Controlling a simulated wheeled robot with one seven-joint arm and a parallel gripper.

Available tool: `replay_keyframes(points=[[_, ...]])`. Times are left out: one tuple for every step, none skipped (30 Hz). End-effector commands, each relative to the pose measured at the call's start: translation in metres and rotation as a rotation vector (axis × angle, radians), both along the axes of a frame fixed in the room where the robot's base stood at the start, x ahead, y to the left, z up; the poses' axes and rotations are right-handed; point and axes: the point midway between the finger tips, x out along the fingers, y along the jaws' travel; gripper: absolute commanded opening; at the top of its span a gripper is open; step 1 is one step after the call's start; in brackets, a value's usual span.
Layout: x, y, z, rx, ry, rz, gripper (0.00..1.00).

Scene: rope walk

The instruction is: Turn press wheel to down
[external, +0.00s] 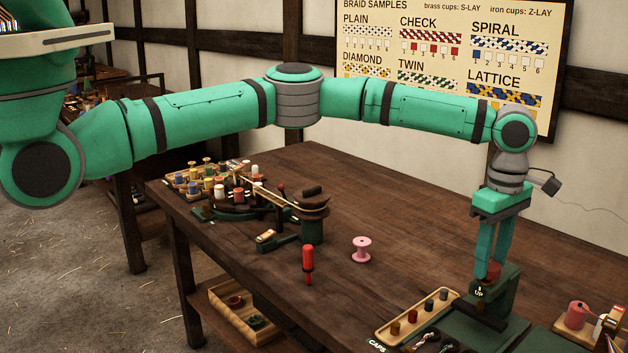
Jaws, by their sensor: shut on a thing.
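The press (500,299) is a dark green device standing near the right front edge of the wooden table. A small label reading "UP" with an arrow shows on its front. My gripper (490,264) reaches straight down over it from above. Its fingers are closed around a reddish part at the top of the press, which looks like the press wheel (494,271). The fingers hide much of this part, so its exact angle cannot be told.
A tray of caps (418,316) lies left of the press. A pink spool (361,249) and a red-handled tool (308,262) stand mid-table. A braiding device (240,200) with bobbins fills the left. A tray with a red spool (576,316) is at right. The table behind the press is clear.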

Motion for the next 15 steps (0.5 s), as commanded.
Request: replay_keyframes(points=[[0.0003,0.0014,-0.0011,0.005,0.000,-0.012,0.16],[0.0003,0.0014,-0.0011,0.005,0.000,-0.020,0.16],[0.0004,0.0014,-0.0011,0.005,0.000,-0.027,0.16],[0.0004,0.0014,-0.0011,0.005,0.000,-0.031,0.16],[0.0004,0.0014,-0.0011,0.005,0.000,-0.035,0.16],[0.0005,0.0014,-0.0011,0.005,0.000,-0.039,0.16],[0.0005,0.0014,-0.0011,0.005,0.000,-0.041,0.16],[0.0005,0.0014,-0.0011,0.005,0.000,-0.043,0.16],[0.0007,0.0014,-0.0011,0.004,-0.001,-0.045,0.16],[0.0007,0.0014,-0.0012,0.005,0.000,-0.045,0.16],[0.0007,0.0014,-0.0012,0.004,-0.001,-0.045,0.16],[0.0007,0.0014,-0.0011,0.005,-0.001,-0.045,0.16],[0.0007,0.0014,-0.0012,0.005,-0.001,-0.045,0.16],[0.0008,0.0014,-0.0012,0.005,-0.001,-0.045,0.16],[0.0008,0.0014,-0.0012,0.005,-0.001,-0.045,0.16]])
